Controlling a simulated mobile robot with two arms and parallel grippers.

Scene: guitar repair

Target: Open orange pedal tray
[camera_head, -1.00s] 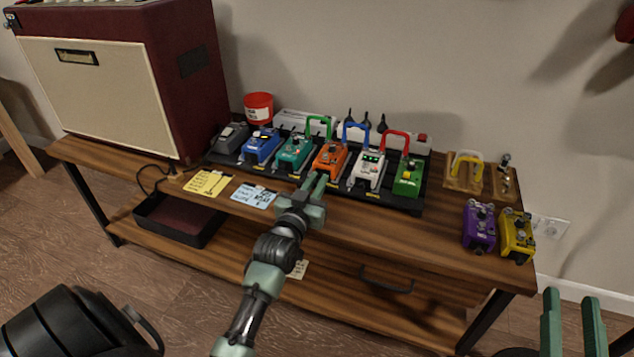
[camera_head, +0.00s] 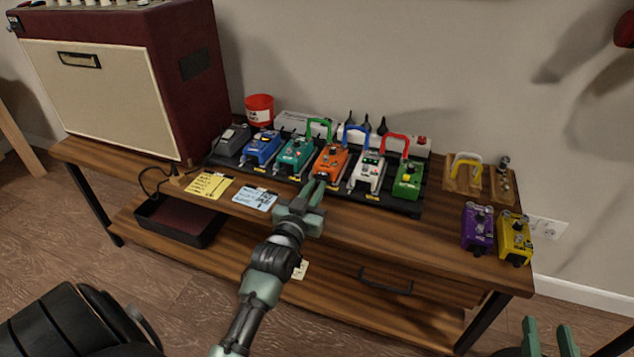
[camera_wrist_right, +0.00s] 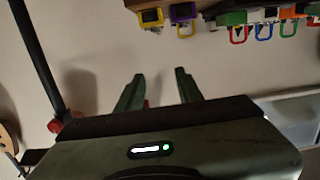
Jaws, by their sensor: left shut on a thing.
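The orange pedal (camera_head: 331,161) sits among several pedals on the black pedalboard, between the teal and the white pedal. Its tray is mostly hidden under the pedal and behind my fingers. My left gripper (camera_head: 314,187) reaches up from the front and is shut at the front edge of the orange pedal's tray, just in front of the pedal. The exact gripped part is too small to make out. My right gripper (camera_head: 548,338) is at the lower right of the head view, away from the table. Its fingers stand apart and empty in the right wrist view (camera_wrist_right: 158,88).
The teal pedal (camera_head: 295,154) and white pedal (camera_head: 368,173) stand close on either side. Blue and yellow notes (camera_head: 254,197) lie at the table's front left. Purple (camera_head: 477,228) and yellow (camera_head: 514,238) pedals stand at the right. A large amplifier (camera_head: 110,85) stands at the left.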

